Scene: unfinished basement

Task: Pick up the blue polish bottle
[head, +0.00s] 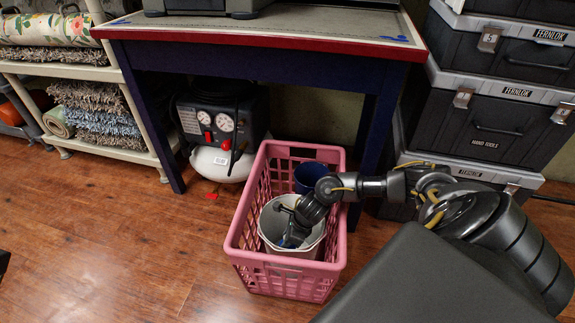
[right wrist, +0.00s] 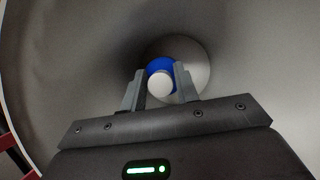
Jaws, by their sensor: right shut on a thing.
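The blue polish bottle (right wrist: 160,65), with a round white cap, is seen end-on in the right wrist view, between the two fingers of my right gripper (right wrist: 161,80). The gripper is shut on it. The bottle is down inside a pale, deep bucket (head: 275,222), whose grey inner walls fill the right wrist view. In the head view my right arm reaches into this bucket from the right, and the arm and the bucket rim hide most of the bottle. My left gripper is not in view.
The bucket stands in a pink slatted basket (head: 335,268) on the wooden floor. A dark blue container (head: 311,176) is behind it in the basket. A table (head: 270,33) overhangs the back. A compressor (head: 215,135) and stacked toolboxes (head: 490,125) flank it.

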